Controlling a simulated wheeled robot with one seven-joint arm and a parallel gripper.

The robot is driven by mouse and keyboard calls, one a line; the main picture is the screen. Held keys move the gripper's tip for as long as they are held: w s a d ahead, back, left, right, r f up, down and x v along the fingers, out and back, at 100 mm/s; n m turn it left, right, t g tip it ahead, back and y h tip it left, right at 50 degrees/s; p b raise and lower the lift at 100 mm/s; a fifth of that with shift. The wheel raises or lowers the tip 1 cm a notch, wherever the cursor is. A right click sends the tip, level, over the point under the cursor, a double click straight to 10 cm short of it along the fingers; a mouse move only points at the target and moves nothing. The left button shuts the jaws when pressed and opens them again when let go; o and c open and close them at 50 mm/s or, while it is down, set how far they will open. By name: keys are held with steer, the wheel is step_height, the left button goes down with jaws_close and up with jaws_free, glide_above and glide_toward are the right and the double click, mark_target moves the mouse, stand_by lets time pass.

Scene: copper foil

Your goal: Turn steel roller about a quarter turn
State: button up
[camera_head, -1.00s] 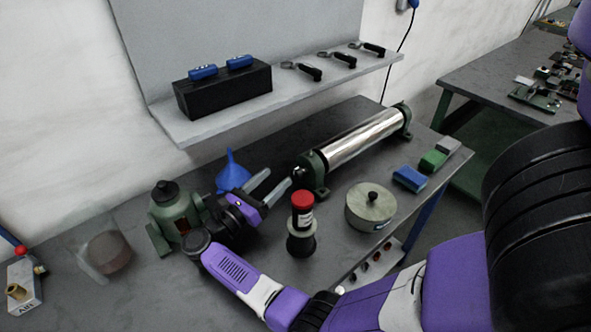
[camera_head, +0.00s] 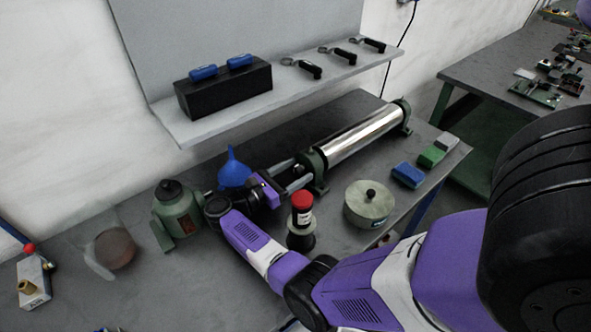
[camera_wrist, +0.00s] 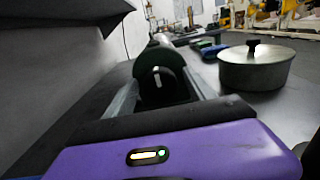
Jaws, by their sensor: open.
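The steel roller (camera_head: 362,137) is a shiny cylinder lying between two dark green end brackets on the workbench. My gripper (camera_head: 300,170) is at the roller's near left end, with its jaws open. In the wrist view, my two grey fingers (camera_wrist: 162,84) stand on either side of a dark round end piece (camera_wrist: 157,84) in front of the near bracket. I see a gap beside it; whether either finger touches it I cannot tell.
A blue funnel (camera_head: 233,172) and a green machine (camera_head: 178,214) stand left of my gripper. A red-capped bottle (camera_head: 302,212) stands just below it, close to my arm. A lidded metal pot (camera_head: 369,205) is to the right, with blue (camera_head: 408,175) and green (camera_head: 431,156) blocks beyond.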

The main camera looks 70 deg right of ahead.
steer(key=c, duration=1.3)
steer(key=shift+c, duration=0.2)
steer(key=shift+n, duration=0.3)
steer(key=n+b, duration=0.2)
steer(key=n, duration=0.1)
steer(key=shift+f, duration=0.1)
steer(key=n, duration=0.5)
steer(key=shift+b, duration=0.35)
steer(key=n, duration=0.4)
steer(key=shift+p, duration=0.3)
steer(key=n+p, duration=0.1)
steer(key=n, duration=0.3)
steer(key=shift+n, duration=0.3)
steer(key=shift+n, duration=0.3)
